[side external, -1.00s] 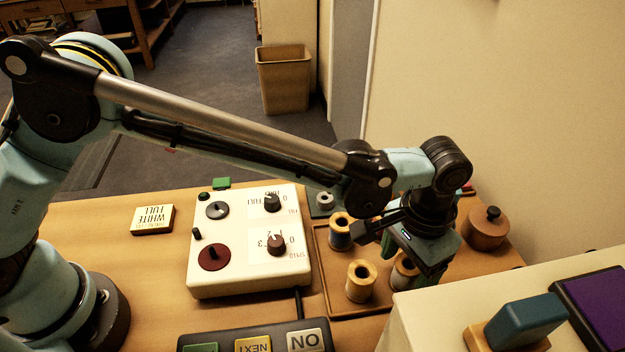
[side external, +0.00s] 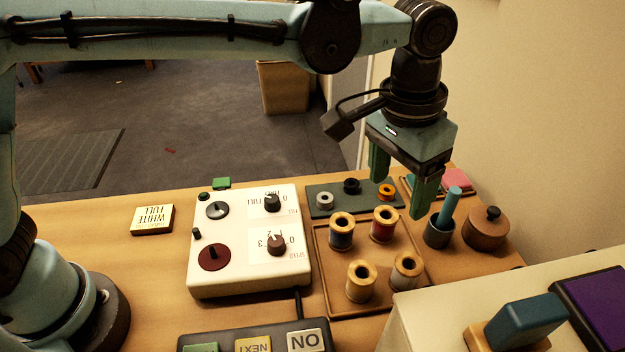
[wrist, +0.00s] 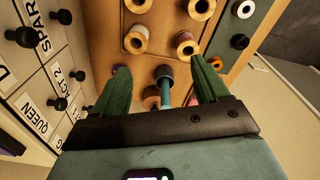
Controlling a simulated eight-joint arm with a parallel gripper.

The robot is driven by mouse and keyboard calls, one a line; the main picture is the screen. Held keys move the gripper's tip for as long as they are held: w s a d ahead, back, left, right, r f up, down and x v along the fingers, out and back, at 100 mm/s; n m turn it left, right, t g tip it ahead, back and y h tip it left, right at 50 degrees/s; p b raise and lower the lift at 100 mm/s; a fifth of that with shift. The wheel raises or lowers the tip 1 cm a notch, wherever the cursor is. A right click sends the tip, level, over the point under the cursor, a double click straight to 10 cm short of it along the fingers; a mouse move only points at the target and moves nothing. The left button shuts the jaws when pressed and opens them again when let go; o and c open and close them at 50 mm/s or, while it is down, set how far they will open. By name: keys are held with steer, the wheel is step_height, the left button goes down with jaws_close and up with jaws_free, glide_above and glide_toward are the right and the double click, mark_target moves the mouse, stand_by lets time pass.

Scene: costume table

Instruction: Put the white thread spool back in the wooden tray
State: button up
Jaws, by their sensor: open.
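The wooden tray (side external: 322,274) lies right of the white control box and holds several upright spools. The spool with pale, whitish thread (side external: 407,269) stands upright in its front right part; in the wrist view it is the left of the two nearer spools (wrist: 136,41). Beside it are a yellowish spool (side external: 361,282), a dark blue one (side external: 341,232) and a red one (side external: 384,225). My gripper (side external: 398,192) is open and empty, raised above the tray's back right side, apart from every spool. Its spread fingers also show in the wrist view (wrist: 160,70).
A dark cup with a blue stick (side external: 439,235) and a lidded round wooden box (side external: 486,229) stand right of the tray. A grey mat with small bobbins (side external: 336,207) lies behind it. The control box (side external: 235,282) is at left, a pale raised surface (side external: 420,310) at front right.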

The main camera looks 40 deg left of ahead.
steer(key=s+a+r+n+t, duration=0.1)
steer(key=a+r+n+t, duration=0.15)
steer(key=a, duration=1.45)
steer(key=s+a+f+n+t, duration=0.1)
steer(key=s+a+f+t, duration=0.1)
steer(key=s+a, duration=0.2)
steer(key=s+a+f+n+t, duration=0.1)
steer(key=s+a+f+t, duration=0.1)
steer(key=a, duration=0.7)
steer(key=shift+s+a+f+y, duration=0.3)
steer(key=shift+s+f, duration=0.25)
steer(key=shift+s, duration=0.35)
